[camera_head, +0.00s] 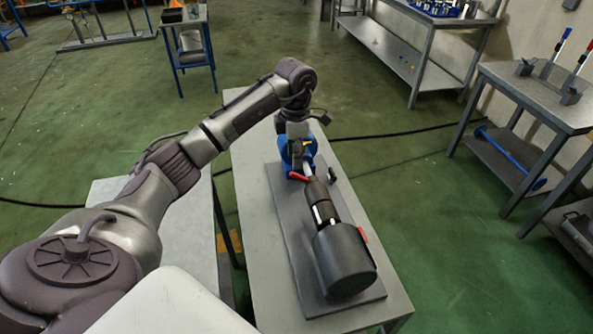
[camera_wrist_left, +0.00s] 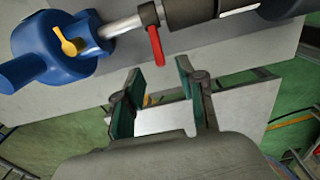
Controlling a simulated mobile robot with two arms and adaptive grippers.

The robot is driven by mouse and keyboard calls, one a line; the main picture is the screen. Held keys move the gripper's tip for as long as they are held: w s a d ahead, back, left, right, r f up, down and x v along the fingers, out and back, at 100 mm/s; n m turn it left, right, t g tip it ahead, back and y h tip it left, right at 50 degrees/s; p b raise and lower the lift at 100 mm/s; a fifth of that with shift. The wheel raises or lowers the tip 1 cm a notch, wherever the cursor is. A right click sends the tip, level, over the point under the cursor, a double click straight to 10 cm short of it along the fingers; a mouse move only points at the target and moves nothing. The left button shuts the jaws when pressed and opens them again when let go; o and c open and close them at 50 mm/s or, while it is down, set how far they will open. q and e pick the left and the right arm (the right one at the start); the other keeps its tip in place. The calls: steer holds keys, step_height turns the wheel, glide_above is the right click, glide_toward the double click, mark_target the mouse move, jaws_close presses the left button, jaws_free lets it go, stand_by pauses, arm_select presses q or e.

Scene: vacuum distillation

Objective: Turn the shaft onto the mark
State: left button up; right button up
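The silver shaft (camera_wrist_left: 122,25) runs between a blue housing (camera_wrist_left: 40,50) and a dark coupling (camera_wrist_left: 190,12) in the left wrist view. A red lever (camera_wrist_left: 155,45) sticks out from the collar on the shaft. A yellow pointer (camera_wrist_left: 68,45) sits on the blue housing, which also shows in the head view (camera_head: 284,150). My left gripper (camera_wrist_left: 158,70) is open, its two green-padded fingers apart. The red lever's free end shows in the gap between the fingertips; contact is not visible. In the head view the wrist hides part of the housing. My right gripper is not in view.
A large black cylinder (camera_head: 343,262) lies at the near end of the dark base plate (camera_head: 290,232) on the grey table (camera_head: 250,200). Another table with upright rods (camera_head: 540,95) stands at right. A cable (camera_head: 400,131) crosses the green floor.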

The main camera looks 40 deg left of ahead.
mark_target(296, 174)
arm_select(q)
steer(key=f+p, duration=0.1)
steer(key=f, duration=0.5)
steer(key=shift+w+f, duration=0.1)
steer(key=shift+w, duration=0.1)
steer(key=shift+f, duration=0.3)
steer(key=shift+f+p, duration=0.25)
steer(key=shift+p, duration=0.05)
steer(key=shift+f, duration=0.15)
steer(key=c, duration=0.7)
jaws_close()
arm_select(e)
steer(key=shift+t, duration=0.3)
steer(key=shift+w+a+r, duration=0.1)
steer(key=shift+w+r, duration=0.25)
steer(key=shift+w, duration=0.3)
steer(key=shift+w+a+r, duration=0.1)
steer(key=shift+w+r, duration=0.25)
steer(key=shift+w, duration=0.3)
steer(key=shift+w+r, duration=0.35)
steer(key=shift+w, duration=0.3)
